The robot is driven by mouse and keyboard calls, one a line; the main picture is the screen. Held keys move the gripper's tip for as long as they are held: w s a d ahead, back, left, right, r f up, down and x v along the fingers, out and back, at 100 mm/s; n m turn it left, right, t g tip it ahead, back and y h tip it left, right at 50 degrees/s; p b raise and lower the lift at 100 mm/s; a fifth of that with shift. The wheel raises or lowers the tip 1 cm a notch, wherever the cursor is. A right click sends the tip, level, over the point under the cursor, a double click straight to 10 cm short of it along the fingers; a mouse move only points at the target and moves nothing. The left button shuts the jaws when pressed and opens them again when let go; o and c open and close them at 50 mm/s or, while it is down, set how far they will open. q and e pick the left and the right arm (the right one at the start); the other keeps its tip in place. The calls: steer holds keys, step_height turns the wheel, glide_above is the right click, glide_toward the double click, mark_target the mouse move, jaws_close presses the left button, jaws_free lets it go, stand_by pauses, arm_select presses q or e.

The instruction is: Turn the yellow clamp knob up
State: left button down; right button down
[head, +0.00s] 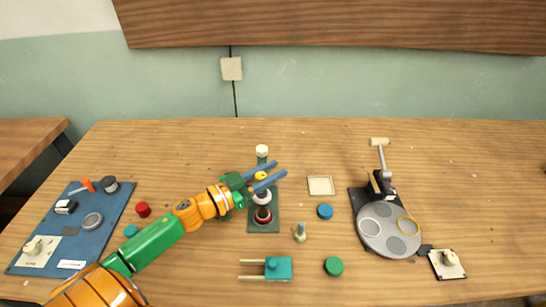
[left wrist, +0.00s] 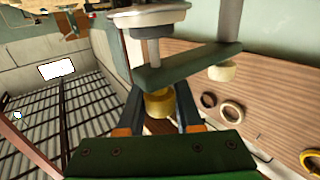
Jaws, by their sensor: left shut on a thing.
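The yellow clamp knob (head: 261,176) is on a small green stand near the middle of the table. In the left wrist view the yellow knob (left wrist: 159,104) lies under a dark green clamp arm (left wrist: 180,66). My left gripper (head: 276,172) reaches in from the left, its blue fingers on either side of the knob. In the left wrist view the left gripper (left wrist: 160,112) is shut on the knob, which partly hides behind the green palm. My right gripper is not in view.
The stand's base plate (head: 264,226) carries a white and a red-ringed part. A blue board (head: 108,222) lies at left, and a grey disc fixture (head: 389,243) at right.

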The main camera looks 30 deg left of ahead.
arm_select(q)
steer(key=n+y, duration=0.2)
steer(key=y, duration=0.1)
steer(key=a+n+t+y+p, duration=0.1)
steer(key=n+y, duration=0.1)
steer(key=y, duration=0.1)
steer(key=n+y+p, duration=0.1)
steer(key=n+y, duration=0.1)
steer(key=y, duration=0.1)
steer(key=shift+w+a+t, duration=0.1)
steer(key=shift+a+t, duration=0.15)
steer(key=shift+t, duration=0.05)
steer(key=shift+a+n+y, duration=0.25)
steer(key=shift+n+y, duration=0.75)
steer(key=shift+y, duration=0.7)
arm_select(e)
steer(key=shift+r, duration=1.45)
arm_select(q)
steer(key=shift+g, duration=0.4)
steer(key=c, duration=0.6)
jaws_free()
